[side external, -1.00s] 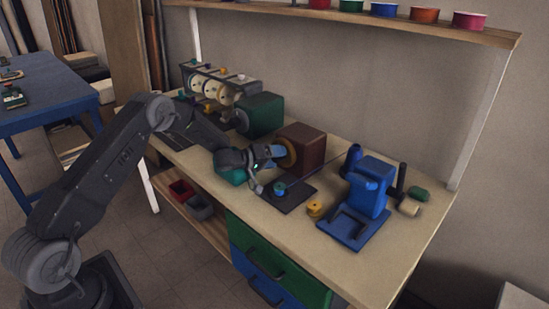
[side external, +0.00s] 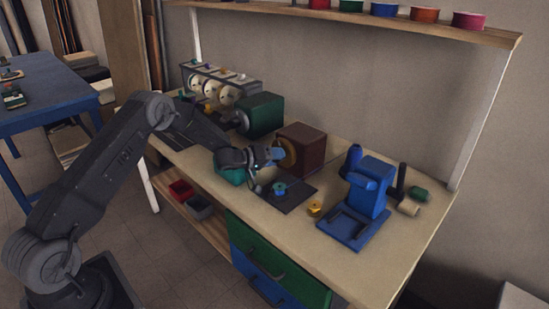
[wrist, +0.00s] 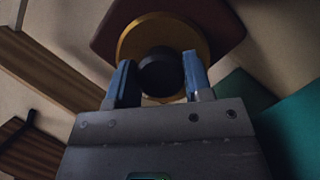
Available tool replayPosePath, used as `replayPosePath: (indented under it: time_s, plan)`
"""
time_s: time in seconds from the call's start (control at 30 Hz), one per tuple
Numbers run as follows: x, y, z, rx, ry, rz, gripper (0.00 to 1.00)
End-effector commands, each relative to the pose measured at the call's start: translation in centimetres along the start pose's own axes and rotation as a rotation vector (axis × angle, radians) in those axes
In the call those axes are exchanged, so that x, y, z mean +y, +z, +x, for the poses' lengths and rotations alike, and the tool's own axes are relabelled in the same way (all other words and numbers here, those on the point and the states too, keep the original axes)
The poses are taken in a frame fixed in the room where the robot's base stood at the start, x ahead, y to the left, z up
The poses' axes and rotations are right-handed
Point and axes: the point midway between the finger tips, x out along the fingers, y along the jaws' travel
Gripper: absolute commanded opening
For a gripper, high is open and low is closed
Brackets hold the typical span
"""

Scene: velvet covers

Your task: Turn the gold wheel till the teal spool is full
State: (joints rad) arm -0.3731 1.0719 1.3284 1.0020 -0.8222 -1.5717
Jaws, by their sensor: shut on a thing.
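The gold wheel (side external: 289,152) is a disc on the front of a dark brown box (side external: 306,147). In the wrist view the wheel (wrist: 194,34) has a dark round knob (wrist: 162,72) standing out from it. My gripper (wrist: 157,77) has its blue fingers on either side of this knob, shut on it. In the side view my gripper (side external: 276,155) covers part of the wheel. A small teal-blue spool (side external: 279,188) stands on a dark mat (side external: 297,196) in front of the brown box. How much is wound on it is too small to tell.
A blue press-like stand (side external: 368,190) is to the right, with a small yellow spool (side external: 314,209) beside it. A green box (side external: 264,115) and a row of white reels (side external: 228,94) stand at the left.

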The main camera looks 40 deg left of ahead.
Motion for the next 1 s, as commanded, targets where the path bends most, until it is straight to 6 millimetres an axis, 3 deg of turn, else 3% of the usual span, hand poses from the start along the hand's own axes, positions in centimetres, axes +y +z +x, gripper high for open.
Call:
replayPosePath:
  time_s: [1.0]
  plan:
    - [0.17, 0.13, 0.05, -0.001, -0.341, 0.816, 0.23]
